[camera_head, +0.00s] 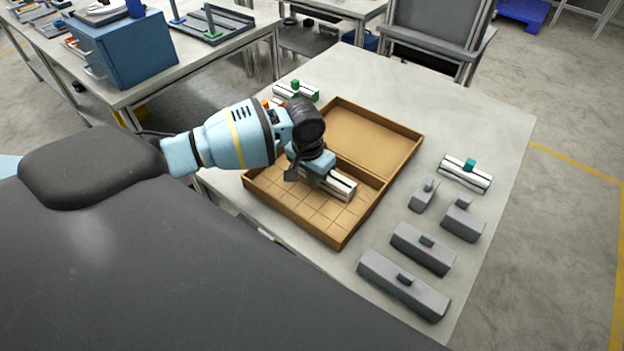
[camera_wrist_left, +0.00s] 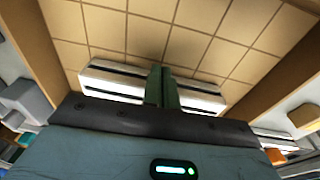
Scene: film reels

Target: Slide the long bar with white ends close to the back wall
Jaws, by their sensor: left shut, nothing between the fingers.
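The long bar with white ends (camera_head: 342,186) lies in the tiled compartment of a shallow brown wooden box (camera_head: 383,192). It has white and black stripes along its length. My left gripper (camera_head: 313,178) is over the bar's middle and hides its left part in the head view. In the left wrist view, both ends of the bar (camera_wrist_left: 112,82) show on either side of a dark green upright shape at its middle. The left gripper (camera_wrist_left: 162,88) is shut with nothing held. I cannot tell whether it touches the bar. My right gripper is not in view.
Grey blocks with small knobs (camera_head: 404,284) stand to the right of the box. A striped bar with a teal knob (camera_head: 465,174) lies behind them, another with a green knob (camera_head: 296,92) beyond the box. The box's other compartment (camera_head: 372,138) is empty.

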